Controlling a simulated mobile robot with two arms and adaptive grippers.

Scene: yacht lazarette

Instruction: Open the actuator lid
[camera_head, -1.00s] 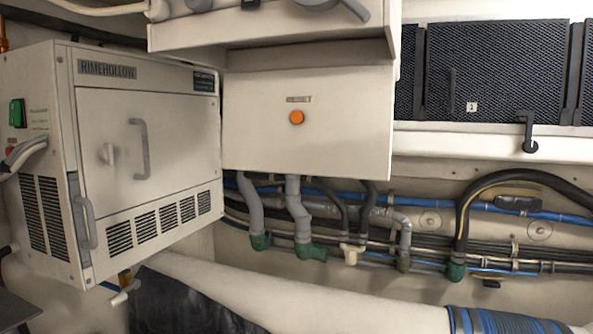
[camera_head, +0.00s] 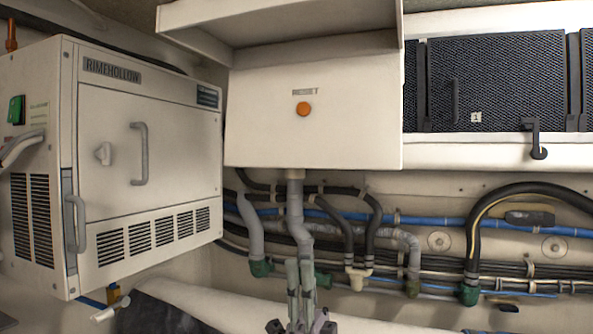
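No part in view is labelled as the actuator lid, and I cannot tell which panel it is. A white box (camera_head: 350,115) with an orange button (camera_head: 303,109) under the word RESET hangs in the middle; its front looks closed. At the left, a white RIMEHOLLOW cabinet (camera_head: 180,130) has a shut door with a grey handle (camera_head: 139,153). My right gripper (camera_head: 300,266) points up from the bottom edge, below the white box and in front of the pipes. Its slim fingers are close together, touching nothing I can make out. My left gripper is not in view.
A white ledge (camera_head: 280,20) juts out above the box. Grey pipes (camera_head: 298,215) and black and blue hoses run beneath it. Black mesh panels (camera_head: 497,80) and a black hook-like handle (camera_head: 538,140) are at the right. A thick pale pipe (camera_head: 205,297) crosses low down.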

